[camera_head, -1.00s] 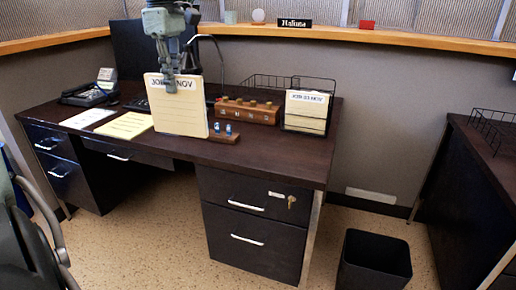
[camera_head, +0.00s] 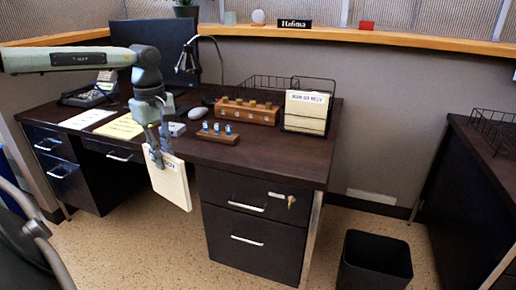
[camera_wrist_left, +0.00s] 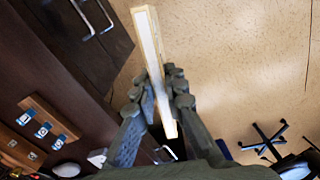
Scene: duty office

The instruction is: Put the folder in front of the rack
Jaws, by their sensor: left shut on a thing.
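A cream folder (camera_head: 172,182) with a labelled top edge hangs tilted from my left gripper (camera_head: 158,150), just beyond the desk's front edge. The gripper is shut on its upper part. In the left wrist view the folder (camera_wrist_left: 148,42) shows edge-on between the fingers (camera_wrist_left: 155,95), with floor behind it. The black wire rack (camera_head: 331,107) stands at the right end of the desk, with several cream folders in it, the front one labelled. The held folder is left of the rack and nearer to me, apart from it. My right gripper is not in view.
The dark desk (camera_head: 285,160) has free room in front of the rack. A wooden stamp block (camera_head: 246,113) and a small wooden stand (camera_head: 217,136) are left of it. A lamp, mouse, papers and phone lie further left. A black bin (camera_head: 375,262) stands on the floor.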

